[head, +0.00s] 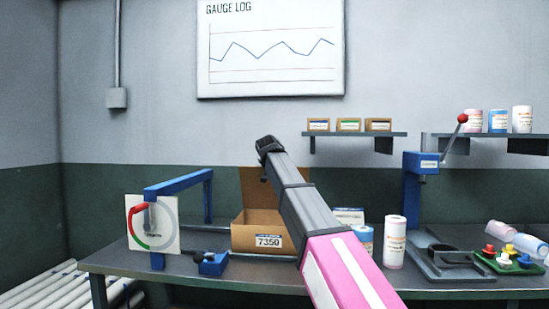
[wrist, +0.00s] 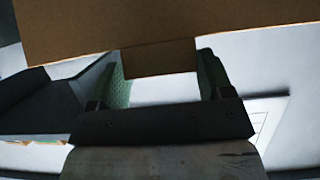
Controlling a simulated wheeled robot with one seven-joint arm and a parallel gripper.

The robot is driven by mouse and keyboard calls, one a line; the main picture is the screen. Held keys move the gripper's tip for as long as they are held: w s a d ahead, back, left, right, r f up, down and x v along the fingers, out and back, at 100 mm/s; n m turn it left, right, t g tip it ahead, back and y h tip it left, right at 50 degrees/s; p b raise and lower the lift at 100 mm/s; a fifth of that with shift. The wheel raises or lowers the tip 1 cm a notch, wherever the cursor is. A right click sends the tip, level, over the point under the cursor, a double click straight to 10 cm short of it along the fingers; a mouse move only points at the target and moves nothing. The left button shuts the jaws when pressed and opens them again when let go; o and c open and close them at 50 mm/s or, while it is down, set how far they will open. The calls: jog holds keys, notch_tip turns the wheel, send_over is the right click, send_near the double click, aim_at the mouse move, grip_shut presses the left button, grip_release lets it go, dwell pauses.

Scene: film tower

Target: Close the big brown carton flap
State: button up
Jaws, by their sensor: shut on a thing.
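The big brown carton (head: 243,238) stands on the bench with the label 7350 on its front. Its big flap (head: 251,182) stands upright at the back, so the carton is open. My gripper (head: 266,146) is at the flap's top edge, and my arm hides the carton's right part. In the wrist view the flap (wrist: 200,22) fills the top of the picture, and a darker brown part of it shows between the two fingers of my gripper (wrist: 160,80). The gripper is shut on the flap.
A blue frame with a round dial (head: 152,224) stands left of the carton. White and pink cans (head: 395,242) and a blue lever press (head: 421,163) stand to the right. A wall shelf (head: 354,134) holds small boxes above. A green tray (head: 508,262) with coloured knobs is at far right.

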jog(key=s+f+t, duration=0.4)
jog(key=s+f, duration=0.2)
jog(key=s, duration=0.3)
jog(key=shift+f+t, duration=0.2)
jog(key=shift+t, duration=0.2)
jog(key=shift+s+a+f, duration=0.1)
jog(key=shift+s+f, duration=0.45)
jog(key=s+f, duration=0.4)
jog(key=f, duration=0.2)
jog(key=shift+f, duration=0.2)
jog(key=f, duration=0.3)
jog(key=s+f, duration=0.1)
jog(key=f, duration=0.2)
jog(key=shift+s+a, duration=0.1)
jog(key=shift+s, duration=0.1)
jog(key=shift+s+f, duration=0.1)
jog(key=shift+f, duration=0.7)
